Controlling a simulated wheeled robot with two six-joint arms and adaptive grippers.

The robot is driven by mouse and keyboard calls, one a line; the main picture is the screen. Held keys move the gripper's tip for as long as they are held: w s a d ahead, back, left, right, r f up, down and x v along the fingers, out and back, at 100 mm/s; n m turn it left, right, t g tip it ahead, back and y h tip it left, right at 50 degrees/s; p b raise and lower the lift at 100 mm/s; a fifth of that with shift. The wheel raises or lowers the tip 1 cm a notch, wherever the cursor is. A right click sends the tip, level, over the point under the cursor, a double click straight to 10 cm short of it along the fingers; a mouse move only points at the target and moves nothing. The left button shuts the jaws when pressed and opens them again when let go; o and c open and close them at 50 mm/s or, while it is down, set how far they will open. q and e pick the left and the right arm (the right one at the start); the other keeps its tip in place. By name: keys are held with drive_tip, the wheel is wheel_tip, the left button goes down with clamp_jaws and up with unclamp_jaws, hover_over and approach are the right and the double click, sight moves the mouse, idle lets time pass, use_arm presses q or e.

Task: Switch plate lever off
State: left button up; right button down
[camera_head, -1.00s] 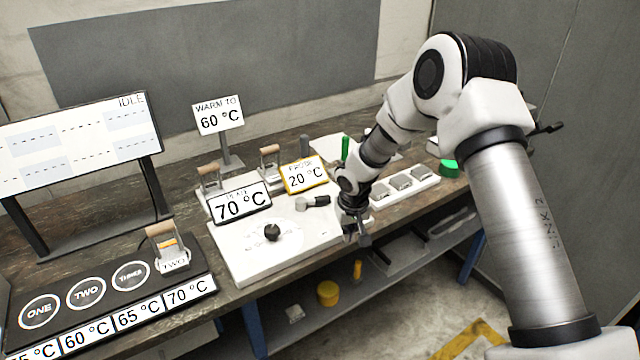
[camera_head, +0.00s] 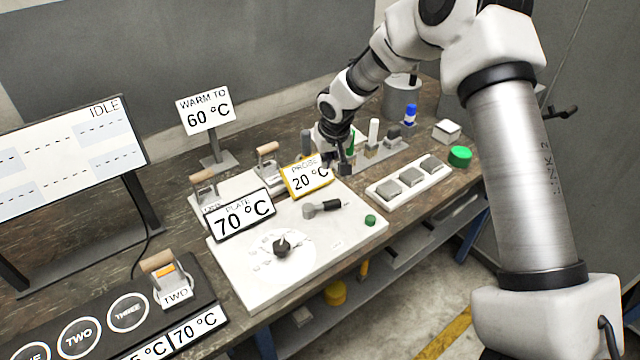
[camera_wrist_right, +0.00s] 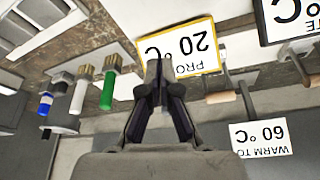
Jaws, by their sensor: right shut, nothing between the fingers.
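A white heating unit (camera_head: 340,245) with a dial (camera_head: 282,245) stands on the bench. Two wooden-handled levers rise at its back: one (camera_head: 203,184) behind the 70 °C plate display (camera_head: 240,214), the other (camera_head: 267,152) left of the yellow-framed 20 °C probe display (camera_head: 307,177). The left one is probably the plate lever; its base is partly hidden by the display. My right gripper (camera_head: 340,165) is shut and empty, just right of and behind the probe display. In the wrist view its fingertips (camera_wrist_right: 161,70) overlap the lower edge of that display. My left gripper is out of view.
A WARM TO 60 °C sign (camera_head: 206,108) stands behind the unit. A white tray of grey blocks (camera_head: 410,183) is right of the unit. A TWO-labelled wooden handle (camera_head: 158,261) is at front left.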

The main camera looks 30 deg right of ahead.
sight(324, 207)
drive_tip(key=p+x, duration=0.2)
drive_tip(key=x, duration=0.2)
drive_tip(key=p+x, duration=0.2)
drive_tip(key=x, duration=0.2)
drive_tip(key=shift+s+f, duration=0.1)
drive_tip(key=shift+f, duration=0.35)
drive_tip(key=shift+s+a+f+b, duration=0.2)
drive_tip(key=shift+s+f, duration=0.2)
drive_tip(key=shift+s, duration=0.15)
drive_tip(key=shift+s+a+f+b, duration=0.1)
drive_tip(key=shift+s+f+b, duration=0.05)
drive_tip(key=shift+s+f, duration=0.4)
drive_tip(key=shift+s+a+r, duration=0.15)
drive_tip(key=shift+s+r, duration=0.1)
drive_tip(key=shift+s, duration=0.45)
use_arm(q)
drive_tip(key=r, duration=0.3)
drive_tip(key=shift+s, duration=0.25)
use_arm(e)
drive_tip(key=shift+w+f, duration=0.1)
